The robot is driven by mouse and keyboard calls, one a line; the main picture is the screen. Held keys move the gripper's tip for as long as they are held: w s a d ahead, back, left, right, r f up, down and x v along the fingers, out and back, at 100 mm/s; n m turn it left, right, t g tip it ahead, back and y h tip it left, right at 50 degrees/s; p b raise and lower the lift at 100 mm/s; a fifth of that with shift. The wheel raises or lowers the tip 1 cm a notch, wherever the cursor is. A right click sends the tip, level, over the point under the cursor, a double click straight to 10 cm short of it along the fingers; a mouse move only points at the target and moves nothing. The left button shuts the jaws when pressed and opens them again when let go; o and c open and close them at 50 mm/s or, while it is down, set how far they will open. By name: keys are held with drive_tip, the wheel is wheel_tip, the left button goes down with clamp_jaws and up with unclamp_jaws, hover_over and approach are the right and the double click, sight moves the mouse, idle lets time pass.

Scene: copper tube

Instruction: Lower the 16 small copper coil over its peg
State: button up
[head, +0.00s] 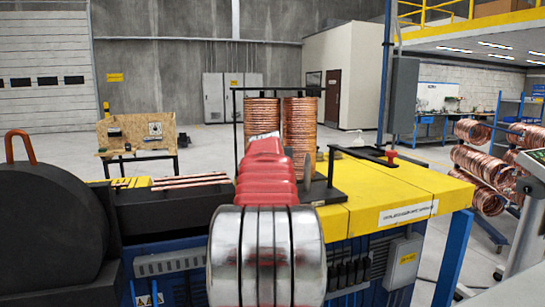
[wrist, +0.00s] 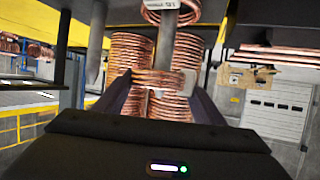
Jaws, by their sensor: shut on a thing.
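My gripper (wrist: 162,77) shows in the wrist view, its dark fingers closed on both sides of a small copper coil (wrist: 152,80) with a pale tag at its right. A grey peg (wrist: 164,48) runs from the top edge of this view down to the held coil. I cannot tell whether the coil is around the peg's tip or just apart from it. Another copper coil (wrist: 180,15) with a white printed label surrounds the peg near the top edge. In the head view my own arm hides the gripper and the held coil.
Tall stacks of copper coils (head: 262,109) (head: 300,125) stand behind the work place. A yellow bench top (head: 375,190) extends to the right, largely clear. Copper tubes (head: 190,181) lie at the left, near a large black drum (head: 50,220). A coil rack (head: 480,175) stands far right.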

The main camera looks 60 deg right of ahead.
drive_tip(key=shift+f, duration=0.5)
drive_tip(key=o, duration=1.2)
drive_tip(key=v, duration=1.3)
drive_tip(key=shift+s+a, duration=0.15)
drive_tip(key=shift+a, duration=0.25)
idle(0.4)
